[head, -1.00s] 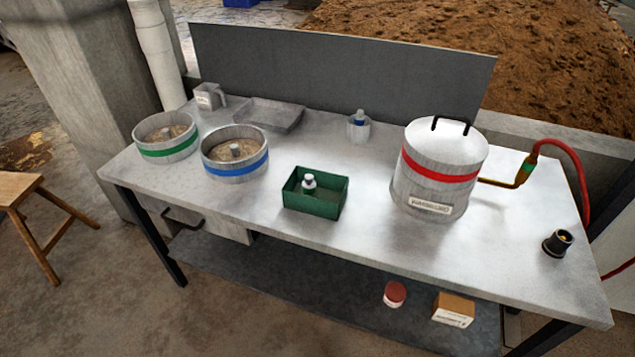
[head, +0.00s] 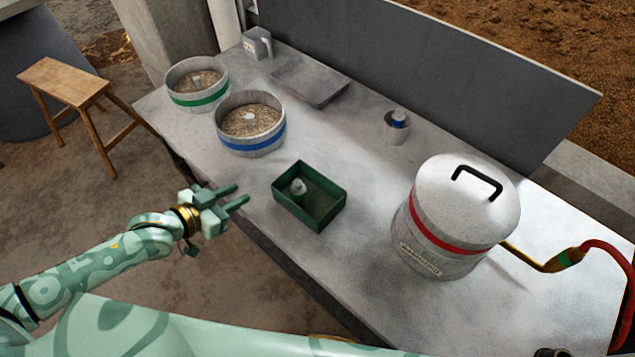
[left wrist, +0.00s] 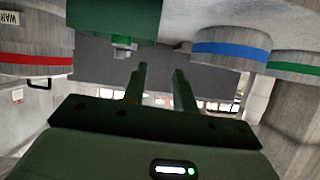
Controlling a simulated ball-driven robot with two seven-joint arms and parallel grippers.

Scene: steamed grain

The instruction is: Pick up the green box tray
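The green box tray (head: 291,208) is a small open rectangular box on the metal worktop, near its front edge. My right gripper is not in view.
Round grain pans with a blue band (head: 250,146) and a green band (head: 203,100) stand left of and behind the tray. A red-banded lidded pot (head: 450,239) stands to the right. A flat grey tray (head: 300,85) and a small jar (head: 394,130) are farther back.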

